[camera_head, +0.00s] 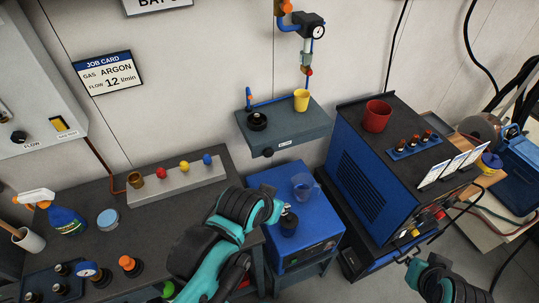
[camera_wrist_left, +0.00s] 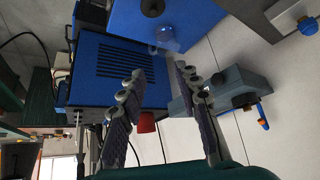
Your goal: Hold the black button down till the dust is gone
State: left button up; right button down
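A black button-like knob (camera_head: 289,224) stands on top of the blue box (camera_head: 318,226) in the middle. A clear cup (camera_head: 303,187) stands behind it on the same box; I cannot make out dust in it. My left gripper (camera_head: 284,209) is just above and behind the knob; contact cannot be told. In the left wrist view my left gripper (camera_wrist_left: 160,75) has its fingers apart with nothing between them. The knob (camera_wrist_left: 151,7) shows at the top edge there, beyond the clear cup (camera_wrist_left: 166,37). My right gripper (camera_head: 438,277) is low at the right, its fingers unclear.
The blue welding unit (camera_head: 362,178) with a red cup (camera_head: 377,116) stands right of the box. A wall shelf (camera_head: 284,128) with a black knob (camera_head: 257,121) and a yellow cup (camera_head: 301,100) hangs behind. The dark bench (camera_head: 105,240) at left holds bottles and fittings.

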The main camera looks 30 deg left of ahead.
pick_arm(q)
grip_shut()
dwell(1.0)
